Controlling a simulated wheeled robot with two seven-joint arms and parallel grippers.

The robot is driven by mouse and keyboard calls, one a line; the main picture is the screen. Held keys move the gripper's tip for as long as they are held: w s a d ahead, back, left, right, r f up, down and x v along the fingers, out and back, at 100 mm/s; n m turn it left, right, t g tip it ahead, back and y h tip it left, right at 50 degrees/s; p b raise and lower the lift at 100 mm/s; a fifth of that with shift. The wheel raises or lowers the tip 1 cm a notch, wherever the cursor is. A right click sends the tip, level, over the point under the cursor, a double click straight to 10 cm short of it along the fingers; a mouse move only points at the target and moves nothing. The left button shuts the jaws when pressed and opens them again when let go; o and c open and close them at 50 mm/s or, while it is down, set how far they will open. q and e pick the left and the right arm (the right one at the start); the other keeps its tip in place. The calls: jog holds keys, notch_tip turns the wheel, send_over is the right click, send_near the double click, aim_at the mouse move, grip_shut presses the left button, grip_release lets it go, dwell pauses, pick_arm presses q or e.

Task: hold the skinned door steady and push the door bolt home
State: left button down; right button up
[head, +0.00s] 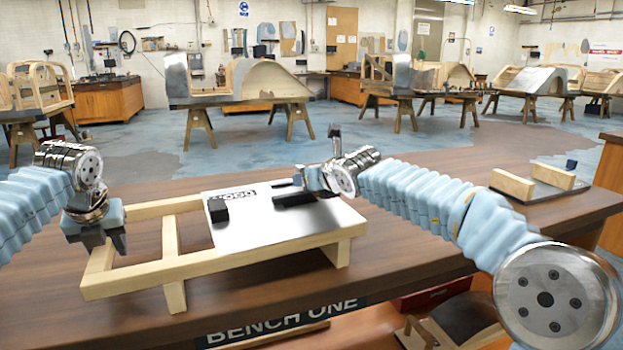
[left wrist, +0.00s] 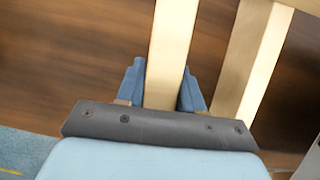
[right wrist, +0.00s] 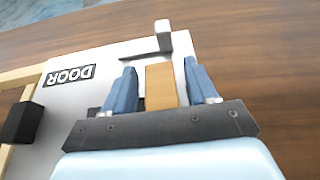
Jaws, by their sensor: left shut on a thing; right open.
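The door is a pale wooden frame (head: 150,272) with a grey metal skin (head: 310,222) over its right part, lying on the bench; the skin also shows in the right wrist view (right wrist: 70,110). My left gripper (head: 102,245) is shut on the frame's left rail (left wrist: 172,50), a finger on each side. My right gripper (head: 278,192) is low over the skin, fingers apart. A tan block (right wrist: 161,84) lies between those fingers, with a gap beside it. I cannot tell which piece is the bolt.
A black block (head: 217,208) sits on the skin near a DOOR label (head: 233,195). A dark fixture with wooden blocks (head: 512,186) stands at the bench's right. The brown bench top (head: 420,290) is clear in front of the door's right end. Other workbenches stand far behind.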

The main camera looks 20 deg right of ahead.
jog(key=shift+w, duration=0.25)
grip_shut()
jog(key=a, duration=0.8)
jog(key=s+a, duration=0.1)
jog(key=a, duration=0.3)
jog(key=shift+s+f, duration=0.1)
jog(key=shift+f, duration=0.05)
jog(key=shift+a, duration=0.1)
jog(key=shift+c, duration=0.6)
grip_release()
jog(key=shift+a, duration=0.1)
jog(key=shift+o, duration=0.6)
